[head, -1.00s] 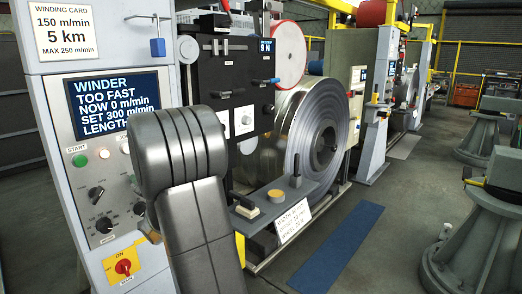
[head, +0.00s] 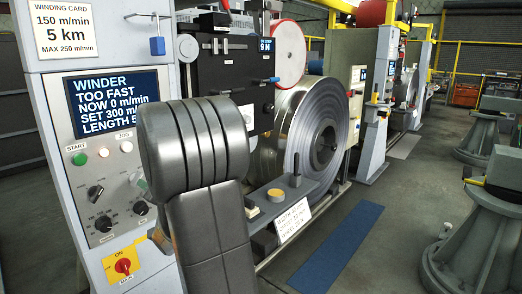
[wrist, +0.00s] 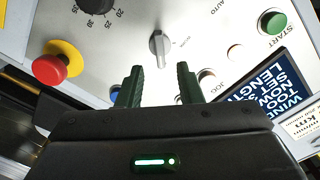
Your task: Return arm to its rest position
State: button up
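My arm (head: 195,150) stands large and bent in front of the winder's control panel (head: 90,185) in the head view, covering its right part. My gripper (wrist: 159,70) shows in the wrist view with its two dark green fingers apart and nothing between them. The fingers point towards the panel face, near a grey selector knob (wrist: 159,44), which appears beyond the fingertips; I cannot tell the exact distance. In the head view the fingers are mostly hidden behind my arm. The screen (head: 113,103) reads WINDER, TOO FAST, NOW 0 m/min, with a set value starting at 300.
A red stop button on yellow (wrist: 50,68) and a green start button (wrist: 273,22) flank the knob. A yellow main switch (head: 123,265) sits low on the cabinet. A steel strip coil (head: 318,135) stands behind my arm. The floor around the blue mat (head: 340,245) is clear.

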jog(key=v, duration=0.7)
jog(key=x, duration=1.4)
jog(key=s+d+n+b, duration=0.1)
jog(key=s+d+n, duration=0.6)
jog(key=s+d, duration=0.2)
jog(key=shift+s+d+n, duration=0.2)
jog(key=shift+d+n, duration=0.2)
jog(key=shift+d, duration=0.55)
jog(key=shift+r, duration=0.1)
